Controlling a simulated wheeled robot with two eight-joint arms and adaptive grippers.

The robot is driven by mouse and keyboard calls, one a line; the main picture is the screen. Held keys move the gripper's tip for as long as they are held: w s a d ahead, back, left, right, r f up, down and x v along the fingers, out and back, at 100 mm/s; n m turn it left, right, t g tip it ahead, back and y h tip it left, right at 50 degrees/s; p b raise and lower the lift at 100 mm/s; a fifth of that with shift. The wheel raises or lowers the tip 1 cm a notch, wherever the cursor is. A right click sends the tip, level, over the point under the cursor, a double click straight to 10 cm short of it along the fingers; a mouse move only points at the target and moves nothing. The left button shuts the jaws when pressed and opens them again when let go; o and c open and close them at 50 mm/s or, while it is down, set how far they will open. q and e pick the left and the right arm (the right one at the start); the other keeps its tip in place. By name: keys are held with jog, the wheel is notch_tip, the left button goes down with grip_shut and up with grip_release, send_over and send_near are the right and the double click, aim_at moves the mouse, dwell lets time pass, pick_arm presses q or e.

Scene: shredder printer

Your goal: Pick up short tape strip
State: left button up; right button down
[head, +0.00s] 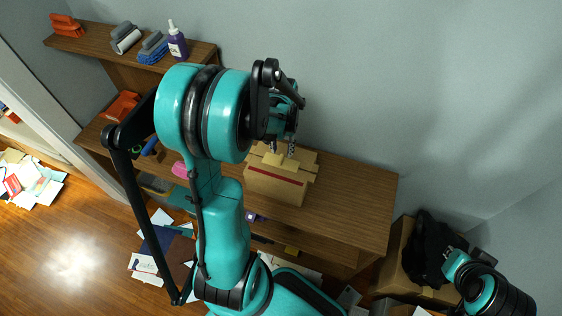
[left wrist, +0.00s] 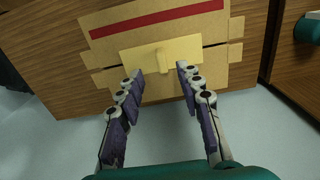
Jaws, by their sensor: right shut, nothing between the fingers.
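A cardboard box (head: 272,186) with flaps and a red stripe stands on the wooden desk. A pale yellow tape strip (left wrist: 192,47) lies across its top, with a small raised tab (left wrist: 162,62) at its middle; the strip also shows in the head view (head: 272,159). My left gripper (head: 284,149) is over the box. In the left wrist view its two fingers (left wrist: 160,76) are open, one on each side of the tab, with nothing held. I cannot tell whether the tips touch the strip. My right gripper (head: 453,257) is shut and empty, low at the right.
The desk (head: 350,205) is clear to the right of the box. A purple bottle (head: 177,42) and brushes stand on the upper shelf. A carton (head: 395,258) with a black bag (head: 430,240) is near my right gripper. Papers (head: 143,262) litter the floor.

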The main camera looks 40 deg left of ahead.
aim_at(281, 157)
pick_arm(q)
notch_tip(281, 157, down, 5)
jog(key=shift+s+a+r+b, duration=0.1)
jog(key=shift+b, duration=0.6)
grip_shut()
jog(key=shift+r, duration=0.15)
jog(key=shift+r, duration=0.3)
jog(key=r+p, duration=0.1)
jog(key=r, duration=0.3)
jog(key=shift+s+d+p, duration=0.15)
jog(key=shift+d+p, duration=0.05)
jog(key=shift+p, duration=0.2)
jog(key=s+d+r+p, duration=0.2)
jog(key=s+d+r, duration=0.4)
jog(key=s+d, duration=0.1)
jog(key=shift+d+p, duration=0.3)
jog(key=shift+d, duration=0.6)
